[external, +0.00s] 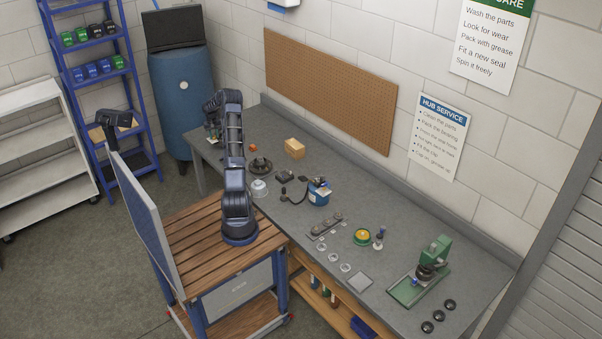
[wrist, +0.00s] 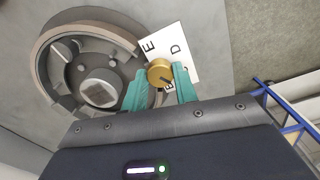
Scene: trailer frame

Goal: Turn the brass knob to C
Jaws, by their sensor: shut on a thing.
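The brass knob (wrist: 160,72) shows in the wrist view on a white card (wrist: 178,40) with black letters. E and D are readable beyond the knob, and a letter that looks like B shows at its near side. I see no C; part of the card is behind the fingers. A dark line on the knob's top points toward the lower right of the picture. My gripper (wrist: 161,80) has its two teal fingers shut on the knob, one on each side. In the external view my gripper (external: 212,137) is low over the bench's far left end; the knob is too small to make out there.
A round grey housing (wrist: 45,62) with a raised rim stands close left of the knob in the wrist view. The grey bench (external: 385,268) also holds an orange-tan block (external: 294,148), a blue can (external: 319,192) and a green press (external: 434,262), away from my gripper.

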